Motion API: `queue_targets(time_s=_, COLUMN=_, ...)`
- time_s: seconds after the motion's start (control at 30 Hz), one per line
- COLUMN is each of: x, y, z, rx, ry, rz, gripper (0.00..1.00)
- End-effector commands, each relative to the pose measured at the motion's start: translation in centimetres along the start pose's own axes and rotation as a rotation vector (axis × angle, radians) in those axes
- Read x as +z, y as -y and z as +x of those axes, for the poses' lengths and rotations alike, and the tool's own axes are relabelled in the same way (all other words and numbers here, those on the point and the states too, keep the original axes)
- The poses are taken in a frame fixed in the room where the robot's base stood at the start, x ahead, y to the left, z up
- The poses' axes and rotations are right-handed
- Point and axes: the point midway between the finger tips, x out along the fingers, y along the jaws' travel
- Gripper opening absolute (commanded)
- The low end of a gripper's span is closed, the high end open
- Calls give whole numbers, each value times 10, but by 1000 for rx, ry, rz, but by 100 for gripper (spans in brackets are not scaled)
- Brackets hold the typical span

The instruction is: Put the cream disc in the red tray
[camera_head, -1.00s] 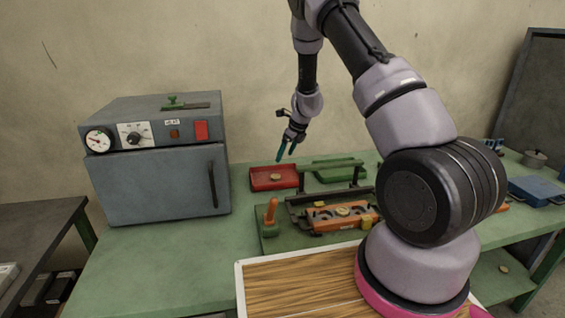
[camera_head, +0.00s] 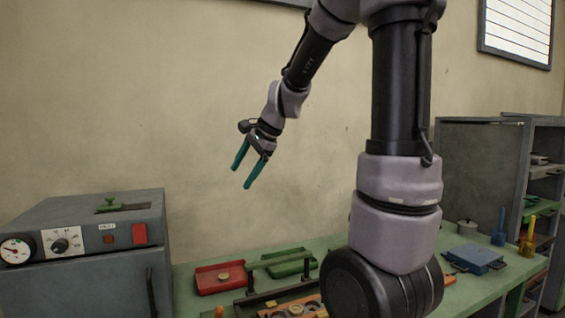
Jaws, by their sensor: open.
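The red tray (camera_head: 207,287) lies on the green bench at the lower middle-left. A small tan or cream disc (camera_head: 224,275) rests inside it. My gripper (camera_head: 242,177), with two teal fingers, is open and empty. It hangs high above the bench, in front of the bare wall and well clear of the tray and disc. Another small yellowish piece (camera_head: 271,303) shows at the orange fixture near the bottom edge; at this size I cannot tell whether it is a disc.
A grey oven-like box (camera_head: 90,245) with a gauge stands at left. A green tray (camera_head: 290,266) lies right of the red tray, with a dark-posted frame (camera_head: 280,291) in front. A blue box (camera_head: 476,258) and shelves (camera_head: 540,165) are at right. My arm hides the bench's middle.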

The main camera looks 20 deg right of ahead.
Motion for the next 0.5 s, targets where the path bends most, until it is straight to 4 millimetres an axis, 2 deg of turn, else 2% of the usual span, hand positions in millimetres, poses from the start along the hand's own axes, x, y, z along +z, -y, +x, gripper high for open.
queue_targets(time_s=0.03, x=10, y=-10, z=-24, rx=-17, ry=-14, rz=-96, gripper=81)
queue_targets(time_s=0.2, x=36, y=-55, z=-81, rx=-28, ry=-83, rz=-426, gripper=81)
queue_targets(time_s=0.3, x=47, y=-83, z=-106, rx=-20, ry=-137, rz=-606, gripper=81)
queue_targets(time_s=0.5, x=57, y=-126, z=-132, rx=14, ry=-230, rz=-854, gripper=81)
